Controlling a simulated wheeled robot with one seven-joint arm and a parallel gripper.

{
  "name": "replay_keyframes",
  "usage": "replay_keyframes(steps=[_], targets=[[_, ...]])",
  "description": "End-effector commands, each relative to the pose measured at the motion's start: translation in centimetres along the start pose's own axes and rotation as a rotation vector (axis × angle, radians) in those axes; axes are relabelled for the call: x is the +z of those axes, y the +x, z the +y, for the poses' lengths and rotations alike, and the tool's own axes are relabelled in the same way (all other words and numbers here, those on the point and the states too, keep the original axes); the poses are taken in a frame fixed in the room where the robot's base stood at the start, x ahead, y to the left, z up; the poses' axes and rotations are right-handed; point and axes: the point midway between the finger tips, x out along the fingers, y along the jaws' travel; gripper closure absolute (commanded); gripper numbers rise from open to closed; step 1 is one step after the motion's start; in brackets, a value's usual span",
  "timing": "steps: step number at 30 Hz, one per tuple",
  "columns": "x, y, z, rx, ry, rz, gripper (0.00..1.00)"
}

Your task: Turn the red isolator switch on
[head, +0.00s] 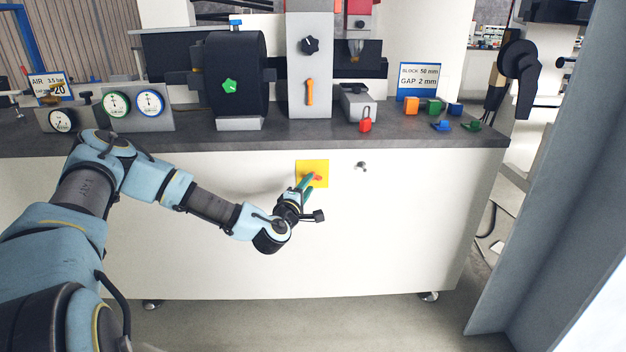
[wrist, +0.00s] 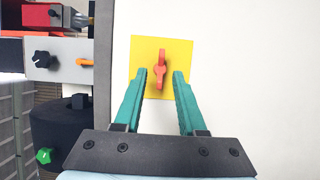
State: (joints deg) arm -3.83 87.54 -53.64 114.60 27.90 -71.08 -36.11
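The red isolator switch (wrist: 160,70) sits on a yellow plate (wrist: 140,48) on the white cabinet front. In the wrist view its handle points up and down in the picture. In the head view the switch (head: 317,177) is partly hidden by my gripper (head: 310,183). My gripper has two green fingers and also shows in the wrist view (wrist: 160,74). The fingers are apart, one on each side of the switch's lower part. A gap shows on both sides, and I cannot tell whether either finger touches it.
A small silver knob or lock (head: 361,166) is on the cabinet front right of the plate. The dark worktop (head: 250,142) above carries gauges (head: 116,104), a red padlock (head: 366,124) and several coloured blocks (head: 411,106). A grey upright panel (head: 555,200) stands at the right.

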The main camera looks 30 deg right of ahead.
Motion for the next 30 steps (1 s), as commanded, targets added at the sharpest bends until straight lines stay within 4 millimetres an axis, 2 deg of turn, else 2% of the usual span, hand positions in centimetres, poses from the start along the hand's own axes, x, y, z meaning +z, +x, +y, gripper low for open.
replay_keyframes(steps=[3, 9, 20, 30], targets=[[0.0, 2.0, 0.0, -0.001, 0.000, 0.001, 0.60], [0.0, 3.9, 0.0, -0.001, 0.000, 0.000, 0.60], [0.0, 4.3, -0.1, -0.002, 0.000, -0.001, 0.61], [0.0, 4.3, -0.1, -0.002, 0.001, -0.001, 0.99]])
